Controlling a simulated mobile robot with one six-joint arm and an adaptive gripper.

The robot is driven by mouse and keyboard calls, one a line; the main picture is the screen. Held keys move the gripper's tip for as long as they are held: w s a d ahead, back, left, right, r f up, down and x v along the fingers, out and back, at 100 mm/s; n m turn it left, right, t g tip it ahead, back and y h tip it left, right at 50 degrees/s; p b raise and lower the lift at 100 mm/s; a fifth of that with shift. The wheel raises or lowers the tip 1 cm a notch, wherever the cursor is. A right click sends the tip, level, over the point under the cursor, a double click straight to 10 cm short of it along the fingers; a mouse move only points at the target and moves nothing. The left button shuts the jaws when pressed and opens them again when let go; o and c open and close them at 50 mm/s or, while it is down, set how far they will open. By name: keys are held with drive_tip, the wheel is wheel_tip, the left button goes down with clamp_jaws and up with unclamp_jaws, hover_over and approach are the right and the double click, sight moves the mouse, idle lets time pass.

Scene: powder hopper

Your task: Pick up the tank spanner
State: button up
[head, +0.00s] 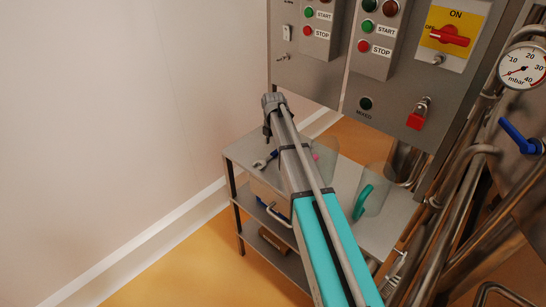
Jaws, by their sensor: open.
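A small spanner (260,164) with a pale metal open end and a bluish handle lies on the top shelf of a metal cart, near its far left corner. My arm passes just to the right of it and hides part of the cart top. My arm reaches up from the bottom of the picture, and its dark end is above the far edge of the cart. I cannot make out the jaws of my gripper; the spanner lies free on the cart.
The cart (236,150) also bears a clear jug with a teal handle (364,202) and a clear vessel with something pink (316,156). A control panel (330,75) stands behind, with pipes (470,190) at the right. Floor at left is clear.

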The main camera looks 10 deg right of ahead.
sight(274, 153)
drive_tip(key=shift+w+d+f+b, duration=0.1)
drive_tip(key=shift+w+f+b, duration=0.05)
drive_tip(key=shift+f+b, duration=2.05)
drive_tip(key=shift+f, duration=0.1)
clamp_jaws()
